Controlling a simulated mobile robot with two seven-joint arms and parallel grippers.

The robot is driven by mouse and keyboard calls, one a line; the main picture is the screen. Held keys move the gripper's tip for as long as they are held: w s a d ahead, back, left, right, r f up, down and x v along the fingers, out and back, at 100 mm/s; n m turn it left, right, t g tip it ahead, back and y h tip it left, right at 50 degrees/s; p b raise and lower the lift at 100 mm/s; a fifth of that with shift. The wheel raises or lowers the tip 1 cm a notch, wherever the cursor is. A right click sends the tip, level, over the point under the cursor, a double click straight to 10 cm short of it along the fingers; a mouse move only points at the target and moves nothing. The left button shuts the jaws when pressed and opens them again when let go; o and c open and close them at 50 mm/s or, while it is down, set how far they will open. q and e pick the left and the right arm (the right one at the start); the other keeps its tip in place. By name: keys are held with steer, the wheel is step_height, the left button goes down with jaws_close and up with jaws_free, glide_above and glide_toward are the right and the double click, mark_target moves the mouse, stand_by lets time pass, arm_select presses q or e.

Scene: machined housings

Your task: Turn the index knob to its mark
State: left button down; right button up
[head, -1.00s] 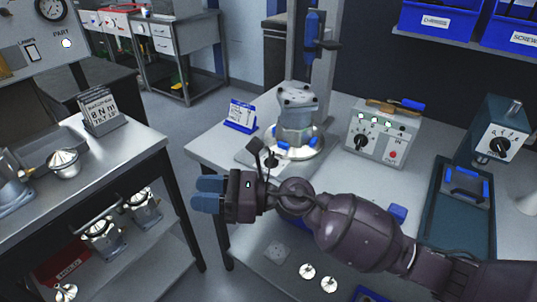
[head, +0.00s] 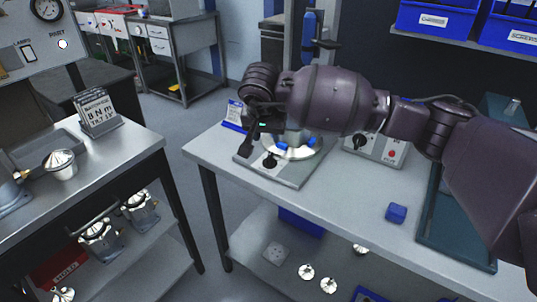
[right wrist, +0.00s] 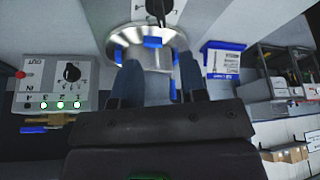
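The index knob (head: 269,161) is a black knob on the front of the grey base plate (head: 291,178) of the round silver fixture (head: 300,153). In the right wrist view a black knob (right wrist: 158,7) shows at the top edge, partly cut off, beyond the fixture's ring. My right gripper (head: 247,143) points down at the fixture's left side, near the knob and apart from it. In the right wrist view its two blue fingers (right wrist: 161,80) are spread with nothing held between them. My right arm hides the housing on the fixture. My left gripper is out of view.
A control box (head: 378,149) with a dial, lit lamps and a red button stands right of the fixture, partly behind my arm. A blue card stand (head: 234,115) is at its left. A blue block (head: 396,213) lies on the bench. The bench front is clear.

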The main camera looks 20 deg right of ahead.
mark_target(270, 156)
steer(key=b+x, duration=0.1)
steer(key=x, duration=0.9)
steer(key=shift+f, duration=0.35)
jaws_close()
